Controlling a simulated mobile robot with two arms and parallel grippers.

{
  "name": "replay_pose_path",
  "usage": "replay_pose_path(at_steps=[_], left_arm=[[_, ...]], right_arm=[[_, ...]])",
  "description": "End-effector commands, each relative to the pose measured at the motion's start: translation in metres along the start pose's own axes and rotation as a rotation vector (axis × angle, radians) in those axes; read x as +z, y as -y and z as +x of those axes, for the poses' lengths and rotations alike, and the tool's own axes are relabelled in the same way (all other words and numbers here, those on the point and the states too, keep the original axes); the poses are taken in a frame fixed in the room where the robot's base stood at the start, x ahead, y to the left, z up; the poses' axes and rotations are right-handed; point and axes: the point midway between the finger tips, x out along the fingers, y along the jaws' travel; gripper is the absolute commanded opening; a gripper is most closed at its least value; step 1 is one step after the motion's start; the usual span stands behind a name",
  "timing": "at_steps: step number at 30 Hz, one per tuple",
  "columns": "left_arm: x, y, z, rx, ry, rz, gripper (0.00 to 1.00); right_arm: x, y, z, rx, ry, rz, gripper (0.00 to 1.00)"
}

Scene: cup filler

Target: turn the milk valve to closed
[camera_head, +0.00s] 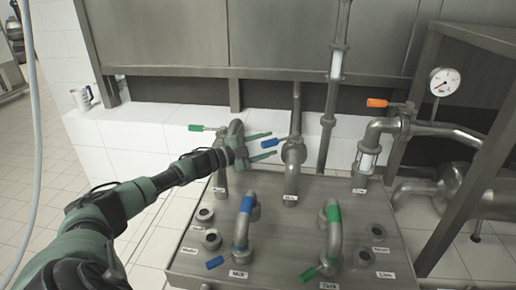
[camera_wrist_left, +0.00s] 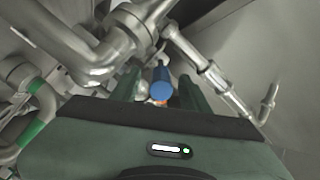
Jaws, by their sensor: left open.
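A blue valve handle (camera_head: 269,143) sticks out to the left from a grey vertical pipe (camera_head: 292,155) at the back of the metal table. The small label below this pipe is too small to read surely. My left gripper (camera_head: 273,143) reaches in from the left with its two green fingers open, one on each side of the blue handle. In the left wrist view the blue handle (camera_wrist_left: 162,85) lies end-on between the fingers (camera_wrist_left: 157,85), with a gap visible. Whether a finger touches it, I cannot tell. My right gripper is not in view.
Bent pipes with a blue band (camera_head: 246,204) and a green band (camera_head: 333,213) rise in front. A white mug (camera_head: 81,98) stands far left.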

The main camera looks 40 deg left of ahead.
Motion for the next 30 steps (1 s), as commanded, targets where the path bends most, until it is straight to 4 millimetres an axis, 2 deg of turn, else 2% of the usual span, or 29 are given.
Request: replay_pose_path(at_steps=[6,12,18,26,28,30], left_arm=[[0.003,-0.003,-0.036,0.005,0.004,0.001,0.46],[0.002,-0.002,-0.058,0.003,0.003,0.000,0.46],[0.000,-0.001,-0.066,0.002,0.000,0.000,0.46],[0.000,0.000,-0.066,0.001,0.000,0.001,0.46],[-0.003,-0.002,-0.065,0.005,0.000,0.002,0.26],[-0.016,-0.017,-0.059,0.023,-0.002,0.015,0.07]], right_arm=[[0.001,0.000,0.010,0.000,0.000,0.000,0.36],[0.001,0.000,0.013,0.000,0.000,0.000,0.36],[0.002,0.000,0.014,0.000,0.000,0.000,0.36],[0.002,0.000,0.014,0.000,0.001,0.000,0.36],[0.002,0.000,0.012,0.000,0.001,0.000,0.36],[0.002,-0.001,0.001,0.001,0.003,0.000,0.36]])
